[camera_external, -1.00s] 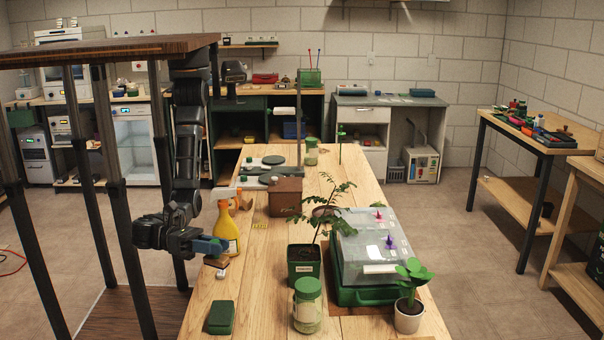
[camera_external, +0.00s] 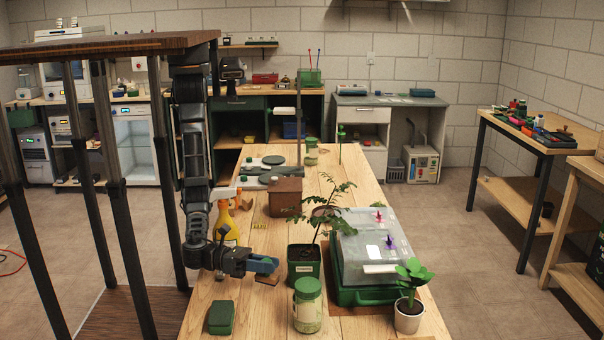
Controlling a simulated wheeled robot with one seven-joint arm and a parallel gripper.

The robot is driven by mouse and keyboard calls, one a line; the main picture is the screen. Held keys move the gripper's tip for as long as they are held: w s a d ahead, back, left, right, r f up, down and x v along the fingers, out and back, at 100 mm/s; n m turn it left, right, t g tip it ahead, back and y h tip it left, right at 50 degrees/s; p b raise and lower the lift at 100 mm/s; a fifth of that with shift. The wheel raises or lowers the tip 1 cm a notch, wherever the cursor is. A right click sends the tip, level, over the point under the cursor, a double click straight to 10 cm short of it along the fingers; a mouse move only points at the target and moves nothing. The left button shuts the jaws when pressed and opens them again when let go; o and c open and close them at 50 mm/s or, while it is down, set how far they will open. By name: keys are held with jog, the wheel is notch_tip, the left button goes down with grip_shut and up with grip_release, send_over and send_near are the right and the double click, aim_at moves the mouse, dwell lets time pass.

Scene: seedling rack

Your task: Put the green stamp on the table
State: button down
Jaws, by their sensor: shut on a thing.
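My gripper (camera_external: 264,266), with blue fingers, is over the table (camera_external: 258,318), left of the potted fern. It is shut on a small block with a brown wooden base (camera_external: 267,281), which I take to be the green stamp. Only the base shows below the fingers; the upper part is hidden by them, so no green can be made out. The base is at or just above the tabletop; I cannot tell whether it touches.
The fern in its dark green pot (camera_external: 304,262) stands close to the right of my gripper. A yellow bottle (camera_external: 226,222) stands behind my wrist. A green tin (camera_external: 221,317) and a green-lidded jar (camera_external: 307,305) stand in front. The wood between tin and jar is clear.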

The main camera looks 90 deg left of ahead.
aim_at(266, 274)
jog(key=shift+f, duration=1.35)
jog(key=shift+f, duration=0.15)
jog(key=c, duration=0.8)
grip_release()
jog(key=shift+r, duration=0.3)
jog(key=b+v, duration=0.1)
jog(key=v, duration=1.1)
jog(key=shift+a+b, duration=0.1)
jog(key=shift+b, duration=0.25)
